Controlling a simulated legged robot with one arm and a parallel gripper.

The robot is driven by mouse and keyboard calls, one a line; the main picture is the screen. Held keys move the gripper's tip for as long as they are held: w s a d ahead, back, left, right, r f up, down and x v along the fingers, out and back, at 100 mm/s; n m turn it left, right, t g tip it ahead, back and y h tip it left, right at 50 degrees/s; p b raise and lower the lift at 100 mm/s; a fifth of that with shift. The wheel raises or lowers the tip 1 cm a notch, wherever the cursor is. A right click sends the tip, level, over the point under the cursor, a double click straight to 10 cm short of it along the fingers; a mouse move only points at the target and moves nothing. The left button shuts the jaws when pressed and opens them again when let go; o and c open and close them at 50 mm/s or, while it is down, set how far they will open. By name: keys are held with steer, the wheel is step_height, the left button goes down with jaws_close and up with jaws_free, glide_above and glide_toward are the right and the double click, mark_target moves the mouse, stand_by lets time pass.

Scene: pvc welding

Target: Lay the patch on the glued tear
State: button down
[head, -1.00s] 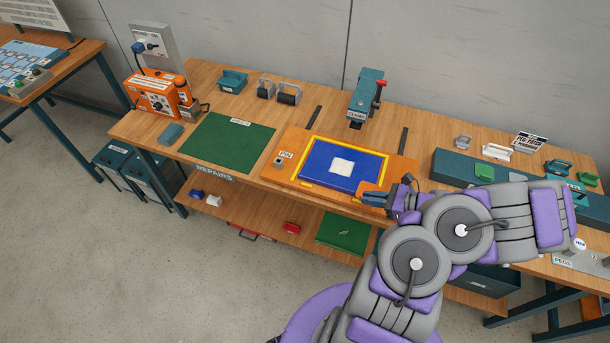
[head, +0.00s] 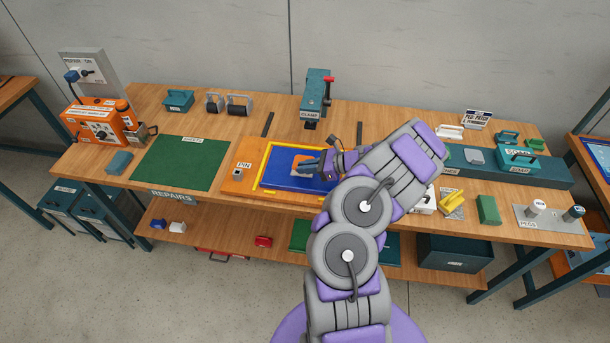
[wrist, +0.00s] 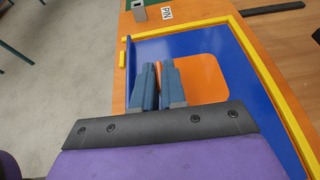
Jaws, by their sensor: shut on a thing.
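My gripper (wrist: 159,70) is shut on an orange patch (wrist: 205,78); a thin orange edge shows between its fingers in the wrist view. In the head view my gripper (head: 308,167) is over the blue sheet (head: 279,181), with the patch (head: 301,158) at its tip. The patch is a rounded square and looks level over the sheet. I cannot tell whether it touches the sheet. The blue sheet (wrist: 150,50) lies inside a yellow frame (wrist: 180,28). The glued tear and the white square are hidden from both views, behind the patch and gripper.
A teal clamp (head: 315,92) stands behind the frame. A metal block (head: 238,172) by the PIN label is left of it. A green mat (head: 182,160) and an orange machine (head: 97,122) are further left. Several tools and blocks stand at the right.

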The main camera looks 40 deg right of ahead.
mark_target(305, 178)
steer(key=shift+w, duration=0.35)
steer(key=shift+w+d+f, duration=0.1)
steer(key=shift+d+f, duration=0.05)
steer(key=f, duration=0.1)
steer(key=f+b, duration=0.1)
steer(key=f, duration=0.1)
steer(key=shift+d+f+b, duration=0.2)
steer(key=shift+f+b, duration=0.05)
steer(key=shift+b, duration=0.05)
steer(key=shift+r, duration=0.1)
steer(key=shift+a, duration=0.1)
steer(key=c, duration=1.2)
jaws_free()
